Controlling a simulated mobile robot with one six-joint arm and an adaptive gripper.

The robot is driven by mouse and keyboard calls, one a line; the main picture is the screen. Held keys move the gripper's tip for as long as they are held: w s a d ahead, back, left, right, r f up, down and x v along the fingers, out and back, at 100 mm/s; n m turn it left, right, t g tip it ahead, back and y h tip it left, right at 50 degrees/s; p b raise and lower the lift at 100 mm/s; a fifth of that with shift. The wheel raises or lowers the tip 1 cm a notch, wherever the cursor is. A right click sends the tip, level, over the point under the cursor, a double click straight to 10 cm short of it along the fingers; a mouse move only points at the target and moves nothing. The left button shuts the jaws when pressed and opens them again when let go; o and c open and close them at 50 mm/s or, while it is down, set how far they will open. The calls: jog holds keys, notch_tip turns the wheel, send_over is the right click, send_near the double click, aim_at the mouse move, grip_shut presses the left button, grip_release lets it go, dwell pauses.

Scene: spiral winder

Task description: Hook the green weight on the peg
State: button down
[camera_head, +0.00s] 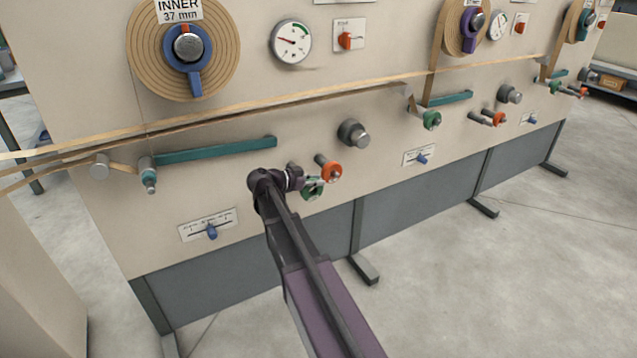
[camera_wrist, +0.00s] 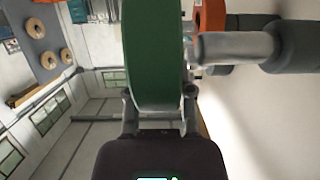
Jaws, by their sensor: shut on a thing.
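The green weight (camera_head: 313,188) is a thick ring in front of the machine panel, beside the orange weight (camera_head: 332,172). My gripper (camera_head: 299,180) is shut on it. In the wrist view the green weight (camera_wrist: 155,55) stands edge-on between my two fingers (camera_wrist: 160,105). The orange weight (camera_wrist: 210,22) shows beyond it. A grey peg (camera_head: 320,159) shows by the orange weight; whether the green ring is around any peg is hidden.
A grey stepped knob (camera_head: 353,133) juts from the panel above right. A blue slider scale (camera_head: 210,229) is below the lever. Tan strips (camera_head: 260,105) run across above it. A grey stepped cylinder (camera_wrist: 235,47) is close right of the green weight. The floor in front is clear.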

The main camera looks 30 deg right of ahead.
jog(key=w, duration=0.6)
jog(key=shift+f, duration=0.2)
dwell(0.4)
jog(key=shift+a, duration=0.1)
jog(key=shift+c, duration=2)
grip_release()
